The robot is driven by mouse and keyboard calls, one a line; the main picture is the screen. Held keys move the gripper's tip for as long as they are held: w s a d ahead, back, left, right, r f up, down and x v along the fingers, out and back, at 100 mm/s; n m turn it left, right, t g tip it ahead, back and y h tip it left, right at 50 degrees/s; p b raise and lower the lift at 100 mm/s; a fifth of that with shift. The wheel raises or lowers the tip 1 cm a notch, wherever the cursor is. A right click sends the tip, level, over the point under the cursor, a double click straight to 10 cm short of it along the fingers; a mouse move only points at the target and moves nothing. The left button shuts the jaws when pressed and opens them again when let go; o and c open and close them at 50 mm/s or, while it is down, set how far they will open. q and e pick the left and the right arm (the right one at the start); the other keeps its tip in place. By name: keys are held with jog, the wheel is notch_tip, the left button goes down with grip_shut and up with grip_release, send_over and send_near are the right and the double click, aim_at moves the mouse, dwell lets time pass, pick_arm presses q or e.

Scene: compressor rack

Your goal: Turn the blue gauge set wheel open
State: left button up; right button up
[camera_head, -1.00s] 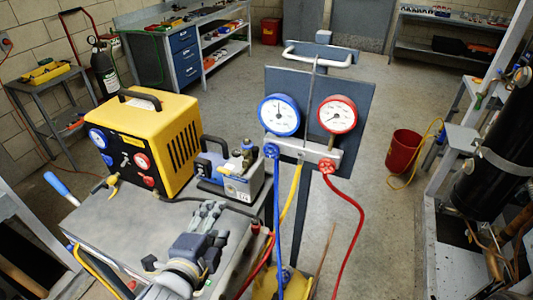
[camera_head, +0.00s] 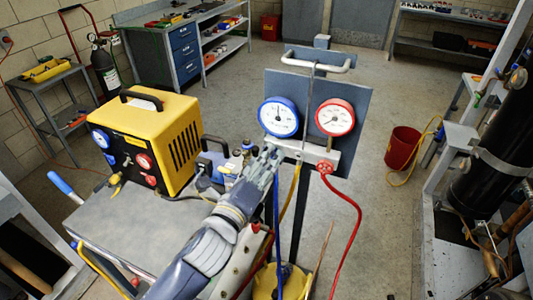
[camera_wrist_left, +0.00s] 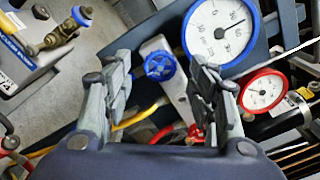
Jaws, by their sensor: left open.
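The gauge set has a blue-rimmed gauge (camera_head: 279,117) and a red-rimmed gauge (camera_head: 335,118) on a grey plate. My left gripper (camera_head: 268,155) reaches the manifold just below the blue gauge and hides the blue wheel in the head view. In the left wrist view the blue wheel (camera_wrist_left: 160,65) lies between the open fingers of my left gripper (camera_wrist_left: 165,85), with gaps on both sides. The fingers do not visibly touch it. The red wheel (camera_head: 326,167) sits at the manifold's right end. My right gripper is not in view.
A blue hose (camera_head: 277,225), a yellow hose and a red hose (camera_head: 357,215) hang below the manifold. The yellow recovery machine (camera_head: 150,140) and a vacuum pump stand on the cart (camera_head: 130,225) at left. A red bucket (camera_head: 403,148) is at right.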

pick_arm(q)
jog(key=shift+x, duration=1.05)
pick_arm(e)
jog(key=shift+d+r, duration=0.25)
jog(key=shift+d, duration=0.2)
pick_arm(q)
jog(key=c, duration=1.1)
